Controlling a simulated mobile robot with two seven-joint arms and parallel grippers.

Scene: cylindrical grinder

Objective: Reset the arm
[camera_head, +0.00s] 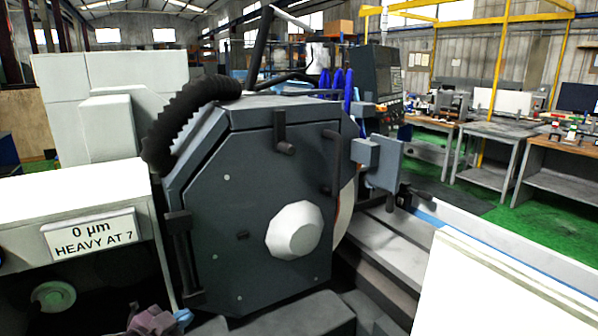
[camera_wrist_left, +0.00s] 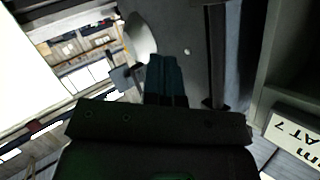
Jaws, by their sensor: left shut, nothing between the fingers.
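My left gripper (camera_head: 183,317) shows only in part at the bottom edge of the head view, left of centre, in front of the grinder. In the left wrist view its two dark teal fingers (camera_wrist_left: 166,78) lie together, shut with nothing between them. The dark grinder housing (camera_head: 255,200) with its pale round knob (camera_head: 294,230) stands beyond the gripper. The knob also shows in the upper part of the left wrist view (camera_wrist_left: 140,38), beside the fingertips. I cannot tell the exact gap to the housing. My right gripper is not in view.
A sign reading "0 µm HEAVY AT 7" (camera_head: 92,236) is on the pale panel at left, with a handwheel (camera_head: 53,296) below. A black ribbed hose (camera_head: 185,120) runs over the housing. A white panel (camera_head: 500,285) fills the lower right. Workbenches (camera_head: 485,140) stand behind.

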